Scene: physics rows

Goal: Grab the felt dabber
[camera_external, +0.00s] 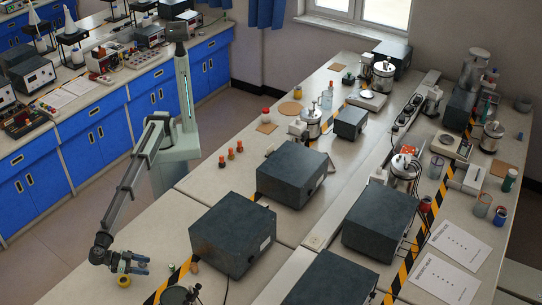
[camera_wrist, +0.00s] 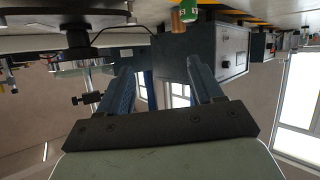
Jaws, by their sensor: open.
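No felt dabber can be made out with certainty. A small tan-brown cylinder (camera_external: 194,267) stands on the near bench by the striped tape, and a small green item (camera_external: 171,268) is to its left. What look like the same two show at the top of the wrist view, the brown cylinder (camera_wrist: 176,20) beside the green item (camera_wrist: 192,10). My gripper (camera_external: 144,266) is low at the near left end of the bench, left of both, with its blue fingers pointing right. In the wrist view my gripper (camera_wrist: 159,78) is open, with nothing between its fingers.
A yellow ring-like item (camera_external: 124,281) is just below my gripper. A dark grey box (camera_external: 233,232) stands right of the brown cylinder. A dark round stand (camera_external: 180,295) is at the near edge. Several orange-red small items (camera_external: 231,154) stand farther back. The bench left of the box is mostly clear.

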